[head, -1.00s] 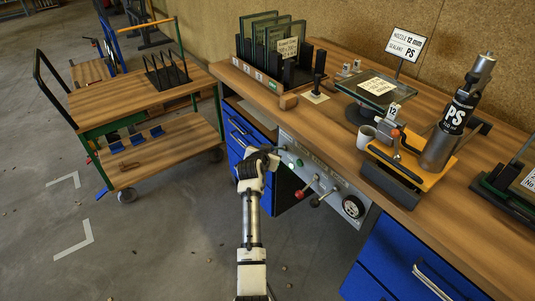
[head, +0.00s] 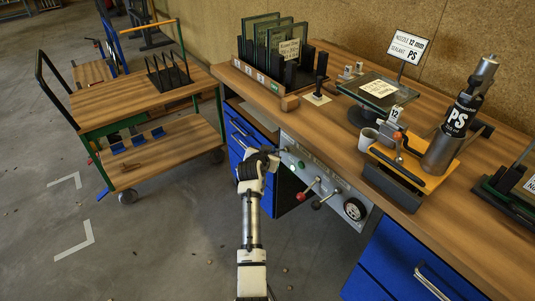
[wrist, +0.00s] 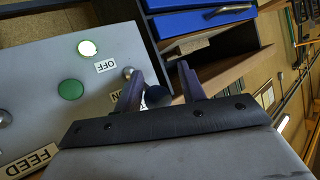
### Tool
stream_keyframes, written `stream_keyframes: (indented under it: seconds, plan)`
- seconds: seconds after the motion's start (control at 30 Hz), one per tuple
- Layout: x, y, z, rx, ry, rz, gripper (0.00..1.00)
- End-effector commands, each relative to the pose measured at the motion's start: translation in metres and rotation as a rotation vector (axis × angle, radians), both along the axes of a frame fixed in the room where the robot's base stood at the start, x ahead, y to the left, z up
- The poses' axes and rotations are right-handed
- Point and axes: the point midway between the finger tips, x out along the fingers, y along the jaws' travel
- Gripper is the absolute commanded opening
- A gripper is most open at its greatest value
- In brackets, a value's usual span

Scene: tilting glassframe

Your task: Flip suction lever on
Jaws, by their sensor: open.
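The grey control panel (head: 326,186) is on the front of the workbench. In the wrist view, the suction lever (wrist: 155,96) shows as a dark ball knob with its pivot (wrist: 128,73) beside an "OFF" label (wrist: 106,66); a second label, apparently "ON", is partly hidden by a finger. My gripper (wrist: 160,75) is open, its two dark fingers on either side of the knob in the picture. I cannot tell whether either finger touches it. In the head view, my gripper (head: 274,155) is at the panel's left end and hides the lever.
A red-knobbed lever (head: 301,195) and a black-knobbed lever (head: 318,204) stick out of the panel, right of my gripper. A gauge (head: 354,209) is farther right. The wrist view shows a lit lamp (wrist: 87,48) and green button (wrist: 70,89). Blue drawers (head: 240,140) are below left.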

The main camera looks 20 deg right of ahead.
Motion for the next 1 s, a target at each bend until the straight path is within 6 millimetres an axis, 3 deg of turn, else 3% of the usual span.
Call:
stream_keyframes:
  seconds: [0.03,0.27,0.8,1.0]
  plan:
    - [0.000,-0.016,0.021,-0.022,-0.036,-0.021,0.49]
    - [-0.010,-0.008,0.025,-0.021,-0.035,-0.020,0.49]
    - [-0.086,0.053,0.051,-0.004,-0.006,-0.001,0.49]
    - [-0.101,0.064,0.058,-0.003,0.001,0.001,0.49]
